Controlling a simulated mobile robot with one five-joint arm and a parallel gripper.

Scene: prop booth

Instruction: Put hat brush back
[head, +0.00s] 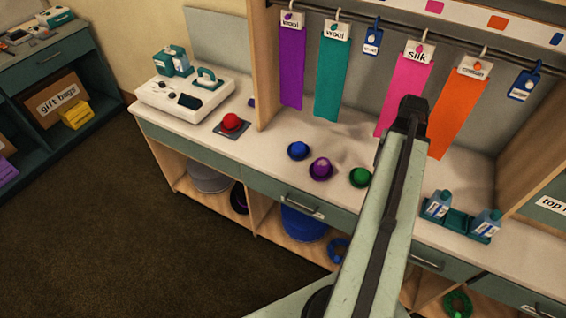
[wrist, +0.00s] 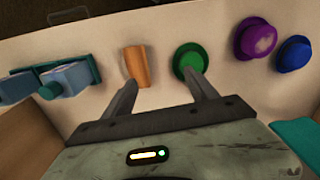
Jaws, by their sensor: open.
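An orange-brown block-like thing (wrist: 136,64) lies on the counter in the wrist view, between the green hat and the bottles. It may be the hat brush, but I cannot tell for sure. My gripper (wrist: 162,79) is open, with nothing between its fingers. Its left fingertip overlaps the near end of the orange-brown thing in the picture, and its right fingertip overlaps the green hat (wrist: 188,60). I cannot tell if either touches. In the head view my arm blocks the orange-brown thing, and my fingers are not visible.
Blue (head: 298,150), purple (head: 320,168) and green (head: 360,177) hats stand along the counter (head: 270,145). Bottles sit in a teal caddy (head: 458,224) at right. Coloured fabric strips, including an orange one (head: 460,112), hang behind. A red domed thing (head: 231,123) is at left.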

